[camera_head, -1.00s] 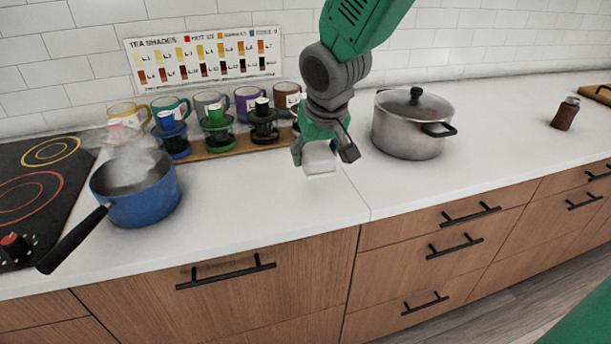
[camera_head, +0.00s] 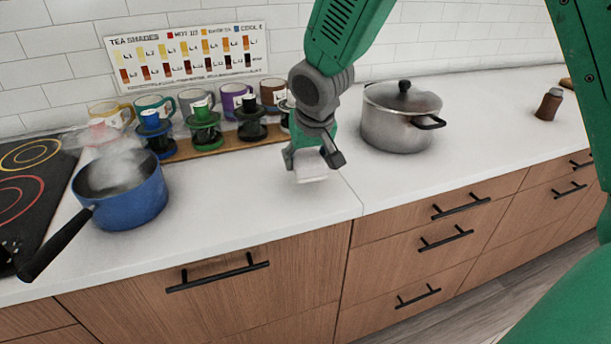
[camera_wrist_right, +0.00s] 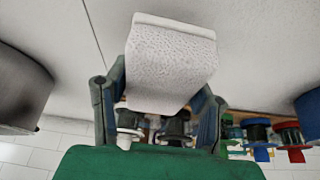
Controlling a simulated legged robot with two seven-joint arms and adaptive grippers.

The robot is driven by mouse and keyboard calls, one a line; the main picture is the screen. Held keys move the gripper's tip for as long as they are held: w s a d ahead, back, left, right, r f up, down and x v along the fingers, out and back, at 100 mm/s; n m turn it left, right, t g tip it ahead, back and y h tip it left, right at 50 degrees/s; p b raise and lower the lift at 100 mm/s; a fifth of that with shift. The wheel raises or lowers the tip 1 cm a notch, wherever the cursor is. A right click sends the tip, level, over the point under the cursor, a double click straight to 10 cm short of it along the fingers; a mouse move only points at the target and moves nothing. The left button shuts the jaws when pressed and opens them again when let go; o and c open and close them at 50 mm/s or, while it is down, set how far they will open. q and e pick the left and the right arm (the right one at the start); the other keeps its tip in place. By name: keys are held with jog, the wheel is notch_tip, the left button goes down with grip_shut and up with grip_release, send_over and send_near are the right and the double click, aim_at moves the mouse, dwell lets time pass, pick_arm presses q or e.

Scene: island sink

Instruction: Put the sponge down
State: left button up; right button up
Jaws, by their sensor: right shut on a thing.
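The sponge is a pale, whitish block (camera_head: 311,175) with a pitted face, seen large in the right wrist view (camera_wrist_right: 168,65). My right gripper (camera_head: 313,160) is shut on it, with one finger on each side, over the white counter between the tea stands and the steel pot. In the right wrist view the fingers (camera_wrist_right: 160,105) flank the sponge. Whether the sponge's underside touches the counter cannot be told. My left gripper is not in view.
A steaming blue saucepan (camera_head: 130,200) stands at the left by the black hob (camera_head: 20,190). Mugs and tea infusers line a wooden board (camera_head: 220,143) behind. A lidded steel pot (camera_head: 398,125) stands right of the gripper. The counter (camera_head: 250,205) in front is clear.

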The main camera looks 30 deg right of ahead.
aim_at(307, 184)
notch_tip(307, 184, down, 3)
jog(key=shift+s+r, duration=0.1)
jog(key=shift+d+f, duration=0.15)
jog(key=shift+f, duration=0.3)
jog(key=shift+d+f, duration=0.1)
jog(key=shift+d, duration=0.1)
jog(key=shift+a+f, duration=0.25)
jog(key=shift+f, duration=0.25)
jog(key=o, duration=1.6)
jog(key=shift+c, duration=0.2)
